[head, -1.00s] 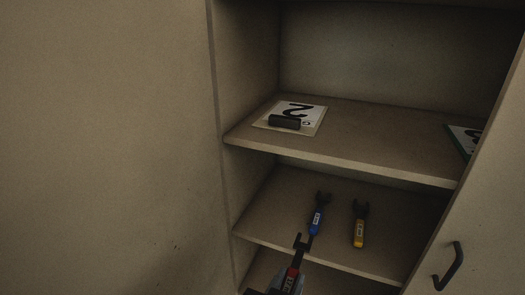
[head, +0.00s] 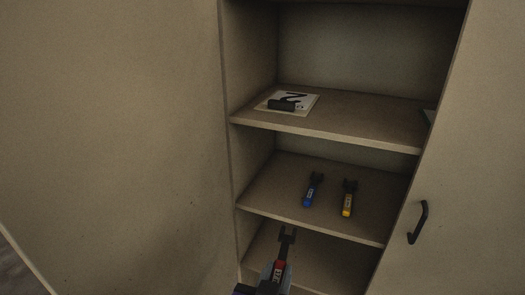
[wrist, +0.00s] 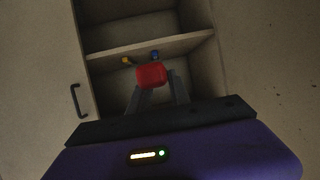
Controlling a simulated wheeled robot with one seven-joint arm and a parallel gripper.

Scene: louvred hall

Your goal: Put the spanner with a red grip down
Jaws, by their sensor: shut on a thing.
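The spanner with a red grip (head: 279,266) is in my gripper (head: 274,277), at the bottom of the head view. Its dark jaw end points up and away, in front of the cabinet's lowest visible shelf. In the wrist view the red grip (wrist: 151,76) shows end-on between the two fingers of my gripper (wrist: 155,92), which is shut on it. The spanner appears held clear of the shelves. My gripper hides part of the grip.
A blue-grip spanner (head: 309,190) and a yellow-grip spanner (head: 348,198) lie on the middle shelf (head: 270,190). The upper shelf (head: 360,118) bears a number card (head: 301,97) with a dark block (head: 281,104). An open door with a handle (head: 418,222) stands at right.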

